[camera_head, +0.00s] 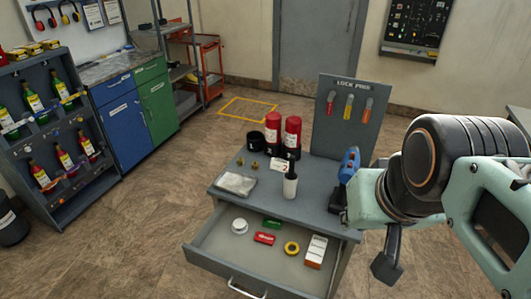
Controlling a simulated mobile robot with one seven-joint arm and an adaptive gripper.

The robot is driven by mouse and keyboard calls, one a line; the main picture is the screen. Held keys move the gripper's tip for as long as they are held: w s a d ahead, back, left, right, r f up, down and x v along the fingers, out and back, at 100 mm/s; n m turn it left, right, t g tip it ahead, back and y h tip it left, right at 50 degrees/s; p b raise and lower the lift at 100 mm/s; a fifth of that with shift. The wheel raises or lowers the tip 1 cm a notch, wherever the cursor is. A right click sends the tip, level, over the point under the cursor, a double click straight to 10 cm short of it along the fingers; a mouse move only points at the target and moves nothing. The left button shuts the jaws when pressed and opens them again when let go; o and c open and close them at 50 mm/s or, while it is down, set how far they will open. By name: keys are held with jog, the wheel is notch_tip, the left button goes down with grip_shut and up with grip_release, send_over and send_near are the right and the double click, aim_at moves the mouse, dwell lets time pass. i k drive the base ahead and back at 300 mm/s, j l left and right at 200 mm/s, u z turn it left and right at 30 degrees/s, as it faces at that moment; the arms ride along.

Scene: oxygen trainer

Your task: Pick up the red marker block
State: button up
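The red marker block (264,238) lies in the open drawer (215,248) of the grey cabinet, near the drawer's middle. A green block (271,223) lies just behind it. My arm comes in from the right, and the dark part that seems to be my gripper (388,260) hangs right of the drawer, well apart from the red block. Only part of the gripper shows, so its opening cannot be seen. Nothing covers the red block.
The drawer also holds a white round item (239,226), a yellow ring (291,248) and a white-and-orange box (316,250).

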aim_at(268, 239)
jog(key=u, duration=0.55)
jog(key=j+z, duration=0.2)
jog(key=j, duration=0.15)
jog(key=i, duration=0.25)
jog(key=i+j+z, duration=0.2)
jog(key=j, duration=0.3)
jog(key=j+z, duration=0.15)
jog(key=j, duration=0.35)
jog(key=i+l, duration=0.1)
jog(key=l, duration=0.35)
jog(key=i+z, duration=0.05)
